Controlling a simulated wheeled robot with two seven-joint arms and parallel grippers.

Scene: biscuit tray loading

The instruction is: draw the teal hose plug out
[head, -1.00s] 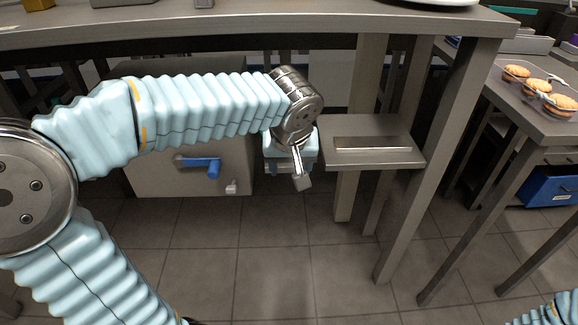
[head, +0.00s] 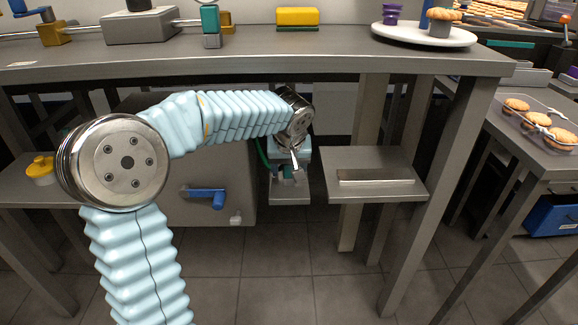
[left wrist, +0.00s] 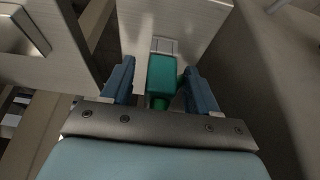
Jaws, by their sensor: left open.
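The teal hose plug (left wrist: 162,75) shows in the left wrist view as a block, with a green hose (left wrist: 160,103) at its near end. A pale grey socket-like piece (left wrist: 165,46) is just beyond it; I cannot tell how deep the plug sits. My left gripper (left wrist: 159,67) is open, one blue finger on each side of the plug, with narrow gaps visible. In the head view my left gripper (head: 288,172) is below the bench and largely hides the plug. The green hose shows there beside my wrist (head: 262,153). My right gripper is out of view.
A grey cabinet with a blue handle (head: 205,195) stands left of my gripper. A slotted grey shelf (head: 375,182) is close on its right. The bench top (head: 330,45) is above. Table legs (head: 420,200) stand further right. Floor in front is clear.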

